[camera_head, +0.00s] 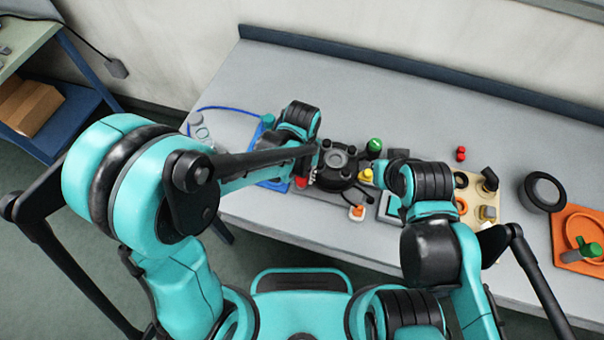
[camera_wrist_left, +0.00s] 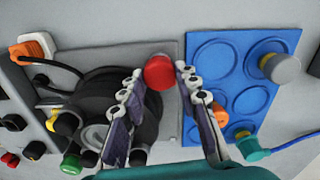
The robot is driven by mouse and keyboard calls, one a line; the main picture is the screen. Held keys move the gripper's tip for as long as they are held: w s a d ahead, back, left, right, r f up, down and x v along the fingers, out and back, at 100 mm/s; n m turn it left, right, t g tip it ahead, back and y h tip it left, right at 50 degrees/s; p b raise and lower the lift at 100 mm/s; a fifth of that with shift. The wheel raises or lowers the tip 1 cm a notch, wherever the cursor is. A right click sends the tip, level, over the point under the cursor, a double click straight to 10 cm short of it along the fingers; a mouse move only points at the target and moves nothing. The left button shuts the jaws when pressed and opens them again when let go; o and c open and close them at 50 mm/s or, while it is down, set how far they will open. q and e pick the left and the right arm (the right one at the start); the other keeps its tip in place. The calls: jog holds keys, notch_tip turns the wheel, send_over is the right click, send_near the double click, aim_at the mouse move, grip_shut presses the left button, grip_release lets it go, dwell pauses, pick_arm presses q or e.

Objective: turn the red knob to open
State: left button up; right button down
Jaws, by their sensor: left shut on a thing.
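The red knob (camera_wrist_left: 160,72) sits on a grey plate (camera_wrist_left: 115,58), at the edge of a black round device (camera_wrist_left: 75,100). In the wrist view its round red top lies between the two fingertips of my left gripper (camera_wrist_left: 160,76), one finger on each side. The gripper is shut on the knob. In the head view a small part of the red knob (camera_head: 301,182) shows beside the black device (camera_head: 338,160), and my left wrist hides much of the gripper. My right arm reaches in from the right, and its fingers are not visible.
A blue tray (camera_wrist_left: 212,48) with round recesses and a grey-capped fitting (camera_wrist_left: 281,66) lies beside the plate. A green knob (camera_head: 374,146) and a yellow knob (camera_head: 366,175) stand near the device. An orange tray (camera_head: 566,258) is at far right. The back of the table is clear.

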dwell(0.4)
pick_arm(q)
jog(key=o, duration=1.2)
jog(key=shift+c, duration=0.2)
